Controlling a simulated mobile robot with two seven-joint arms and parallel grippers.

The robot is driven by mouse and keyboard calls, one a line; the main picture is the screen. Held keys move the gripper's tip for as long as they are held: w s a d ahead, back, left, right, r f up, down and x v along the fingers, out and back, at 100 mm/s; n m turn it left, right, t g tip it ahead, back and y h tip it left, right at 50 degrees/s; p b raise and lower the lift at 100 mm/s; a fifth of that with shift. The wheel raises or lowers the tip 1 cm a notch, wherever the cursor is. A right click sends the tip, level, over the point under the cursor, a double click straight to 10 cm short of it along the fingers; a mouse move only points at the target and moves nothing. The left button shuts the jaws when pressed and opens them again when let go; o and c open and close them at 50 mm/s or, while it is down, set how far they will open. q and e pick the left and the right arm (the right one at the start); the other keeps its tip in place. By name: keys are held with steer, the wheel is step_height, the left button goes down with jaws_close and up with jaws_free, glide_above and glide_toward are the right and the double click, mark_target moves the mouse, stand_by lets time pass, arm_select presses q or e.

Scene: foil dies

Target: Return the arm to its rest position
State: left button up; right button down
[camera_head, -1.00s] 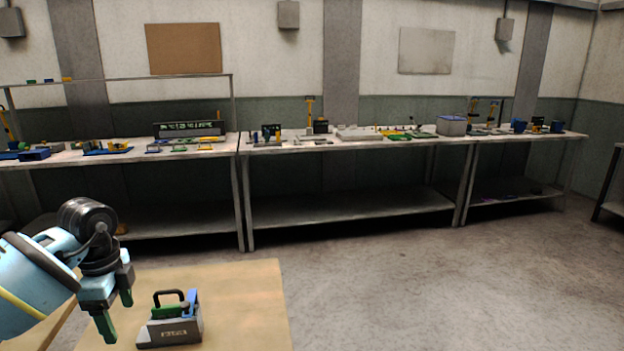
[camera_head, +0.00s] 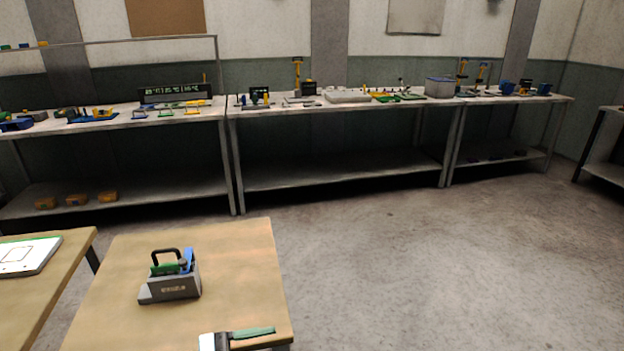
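Neither of my grippers shows in the head view now, and no part of either arm is clearly in sight. A small grey box (camera_head: 174,288) with white lettering stands upright on the near wooden table (camera_head: 120,325). A black handle, a green piece and a blue piece stick up from it. Nothing touches the box.
A green-and-dark item with a pale end (camera_head: 252,332) lies at the near table's front edge, partly cut off. Another table (camera_head: 35,300) at left holds a white board (camera_head: 28,256). Cluttered workbenches (camera_head: 340,104) line the wall. The floor (camera_head: 430,250) at right is clear.

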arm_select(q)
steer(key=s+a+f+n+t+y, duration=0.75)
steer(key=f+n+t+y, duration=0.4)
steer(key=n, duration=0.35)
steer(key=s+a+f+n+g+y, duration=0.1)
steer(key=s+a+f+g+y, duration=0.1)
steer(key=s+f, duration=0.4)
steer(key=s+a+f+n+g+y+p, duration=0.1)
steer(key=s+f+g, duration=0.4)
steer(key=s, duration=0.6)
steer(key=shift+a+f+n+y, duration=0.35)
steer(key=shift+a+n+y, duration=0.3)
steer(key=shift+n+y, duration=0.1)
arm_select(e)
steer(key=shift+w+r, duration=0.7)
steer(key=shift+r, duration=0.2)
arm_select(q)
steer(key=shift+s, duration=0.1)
